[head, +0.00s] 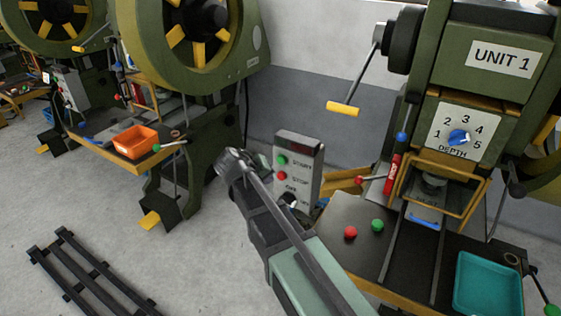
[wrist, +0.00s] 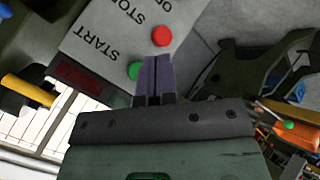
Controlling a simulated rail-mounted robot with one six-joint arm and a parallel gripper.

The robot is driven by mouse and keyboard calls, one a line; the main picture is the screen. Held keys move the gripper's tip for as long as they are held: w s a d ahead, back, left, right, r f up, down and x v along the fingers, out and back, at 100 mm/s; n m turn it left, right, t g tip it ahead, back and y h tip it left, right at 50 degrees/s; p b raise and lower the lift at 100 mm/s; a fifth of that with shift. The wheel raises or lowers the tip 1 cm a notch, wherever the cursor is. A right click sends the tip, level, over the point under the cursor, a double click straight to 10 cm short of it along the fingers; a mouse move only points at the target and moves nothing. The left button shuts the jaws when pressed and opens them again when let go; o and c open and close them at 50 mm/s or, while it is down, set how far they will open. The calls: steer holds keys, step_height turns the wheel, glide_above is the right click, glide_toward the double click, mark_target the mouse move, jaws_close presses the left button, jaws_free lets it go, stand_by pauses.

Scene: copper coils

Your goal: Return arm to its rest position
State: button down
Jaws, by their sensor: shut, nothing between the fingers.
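My gripper (wrist: 155,60) is shut and empty in the wrist view, its two dark purple fingers side by side. The fingertips overlap the face of the control box (wrist: 105,35) in that view, close to the green START button (wrist: 134,70) and below the red STOP button (wrist: 161,36). I cannot tell whether they touch the box. In the head view my arm reaches up from the bottom edge, in front of and left of the control box (head: 299,150). The fingers cannot be made out clearly there.
The UNIT 1 press (head: 485,90) stands at the right, with a yellow-handled lever (head: 343,108). Its table (head: 345,238) holds a teal tray (head: 487,285). Another press (head: 190,50) with an orange bin (head: 135,141) stands at the left. A dark rack (head: 85,275) lies on otherwise open floor.

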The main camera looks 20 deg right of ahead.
steer(key=s+f+g+y, duration=0.2)
steer(key=s+y, duration=0.1)
steer(key=s, duration=0.7)
steer(key=s+d+f+g+y, duration=0.1)
steer(key=s+f+g+y, duration=0.1)
steer(key=s, duration=0.7)
steer(key=f+y, duration=0.1)
steer(key=y, duration=0.1)
steer(key=shift+s+m+g+y, duration=0.3)
steer(key=shift+s+g, duration=0.05)
steer(key=shift+g, duration=0.05)
